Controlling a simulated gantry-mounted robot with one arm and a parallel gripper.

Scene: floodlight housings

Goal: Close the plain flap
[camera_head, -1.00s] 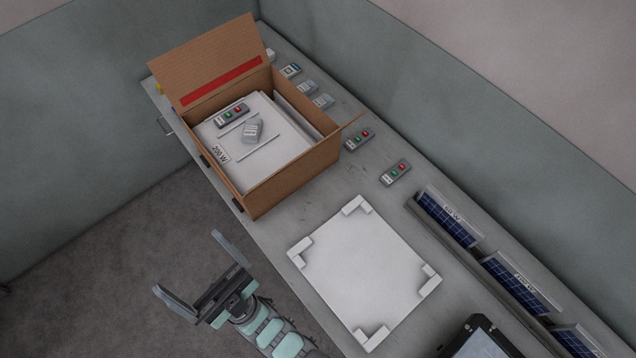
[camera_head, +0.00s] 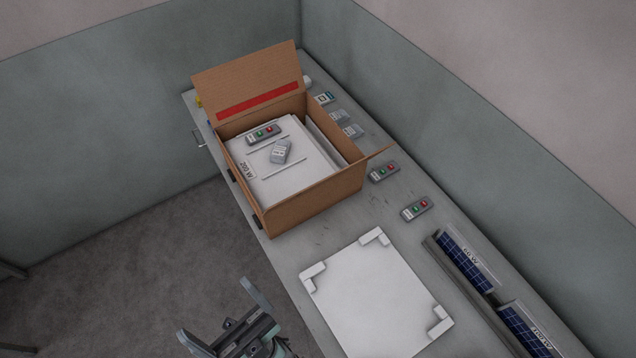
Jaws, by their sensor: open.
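An open cardboard box (camera_head: 315,201) stands on the bench with its top uncovered. Its plain flap (camera_head: 376,155) sticks outward from the right side and shows as a thin strip, almost edge-on. The other flap (camera_head: 245,75), with a red stripe on its inner face, stands up at the far side. Inside the box lie a white panel labelled 200 W (camera_head: 285,183), a remote with green and red buttons (camera_head: 264,134) and a small grey block (camera_head: 281,151). My gripper (camera_head: 226,315) is open and empty at the bottom, off the bench's front side, well away from the box.
Two more remotes (camera_head: 384,171) (camera_head: 417,208) lie right of the box, one close to the plain flap. A white plate with corner blocks (camera_head: 372,300) and a rack of solar panels (camera_head: 466,265) are nearer.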

